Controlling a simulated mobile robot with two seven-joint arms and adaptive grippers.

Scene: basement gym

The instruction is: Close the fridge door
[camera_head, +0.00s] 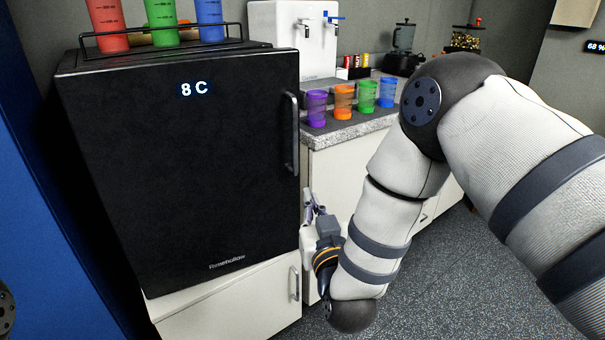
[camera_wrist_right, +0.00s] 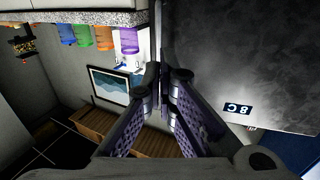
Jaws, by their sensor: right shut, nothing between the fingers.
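The black fridge door (camera_head: 190,170) faces me, with an "8 C" display and a vertical handle (camera_head: 291,135) at its right edge. It looks flush or nearly flush with the fridge body; I cannot tell whether a small gap is left. My right gripper (camera_head: 313,208) is low beside the door's right edge, below the handle. It is shut and empty. In the right wrist view, the gripper fingers (camera_wrist_right: 168,88) come together close to the edge of the dark door face (camera_wrist_right: 240,55); contact is unclear. My left gripper is out of view.
A rack (camera_head: 160,46) with red, green and blue cups stands on the fridge. A white cabinet (camera_head: 235,300) is below it. Several coloured cups line the counter (camera_head: 345,128) at right, near a white dispenser (camera_head: 292,38). Grey floor (camera_head: 440,275) is open at lower right.

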